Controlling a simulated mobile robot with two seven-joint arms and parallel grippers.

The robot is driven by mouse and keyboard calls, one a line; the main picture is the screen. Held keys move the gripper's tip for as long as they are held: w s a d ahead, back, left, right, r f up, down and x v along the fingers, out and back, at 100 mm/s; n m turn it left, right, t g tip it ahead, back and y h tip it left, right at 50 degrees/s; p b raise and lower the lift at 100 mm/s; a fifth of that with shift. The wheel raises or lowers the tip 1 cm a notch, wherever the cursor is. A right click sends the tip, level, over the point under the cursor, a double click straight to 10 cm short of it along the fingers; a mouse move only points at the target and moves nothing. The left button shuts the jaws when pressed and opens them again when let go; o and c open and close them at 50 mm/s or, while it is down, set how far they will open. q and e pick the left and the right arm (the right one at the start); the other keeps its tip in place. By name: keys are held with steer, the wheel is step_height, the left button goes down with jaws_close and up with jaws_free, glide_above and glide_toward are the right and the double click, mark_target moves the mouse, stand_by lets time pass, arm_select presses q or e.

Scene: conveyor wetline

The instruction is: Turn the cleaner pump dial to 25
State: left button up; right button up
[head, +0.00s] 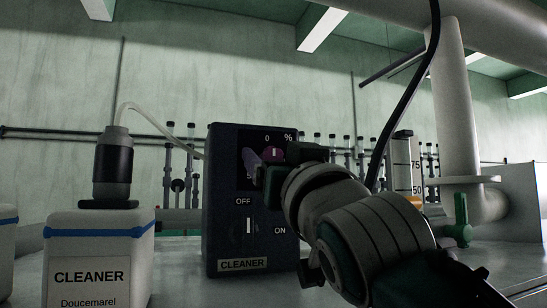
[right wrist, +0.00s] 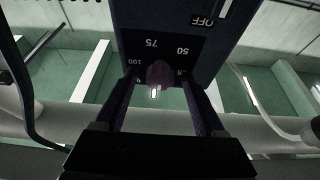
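The cleaner pump (head: 222,225) is a dark blue upright box with a "CLEANER" label, in the middle of the head view. Its purple dial (head: 273,152) has a white pointer mark at the top, close to the 0. The dial also shows in the right wrist view (right wrist: 159,73), amid the numbers 0, 25, 50, 75 and 100. My right gripper (right wrist: 160,82) is open, with one finger on each side of the dial and a small gap apparent on both sides. In the head view, my right arm hides part of the dial scale. My left gripper is out of view.
An OFF/ON switch (head: 248,226) sits below the dial. A white cleaner canister (head: 100,250) with a blue stripe stands to the left, with a hose rising from its black cap. A graduated cylinder (head: 402,165) and a pipe (head: 459,110) are behind my arm at right.

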jaws_close()
stand_by(0.4)
steer(key=shift+n+y, duration=0.3)
steer(key=shift+n, duration=0.3)
steer(key=n+g+y+p, duration=0.1)
steer(key=n, duration=0.2)
steer(key=shift+d+r+y, duration=0.1)
steer(key=shift+y, duration=0.2)
steer(key=n+g+y+p, duration=0.1)
steer(key=n, duration=0.1)
steer(key=n+y+p, duration=0.1)
steer(key=n, duration=0.2)
steer(key=shift+g, duration=0.4)
steer(key=n+g+p, duration=0.1)
steer(key=n+p, duration=0.1)
steer(key=n, duration=0.1)
steer(key=n+g+y+p, duration=0.1)
steer(key=n+p, duration=0.1)
steer(key=n, duration=0.1)
steer(key=shift+d+r, duration=0.1)
steer(key=shift+n+g+p, duration=0.5)
steer(key=shift+n+p, duration=0.25)
steer(key=shift+n, duration=0.45)
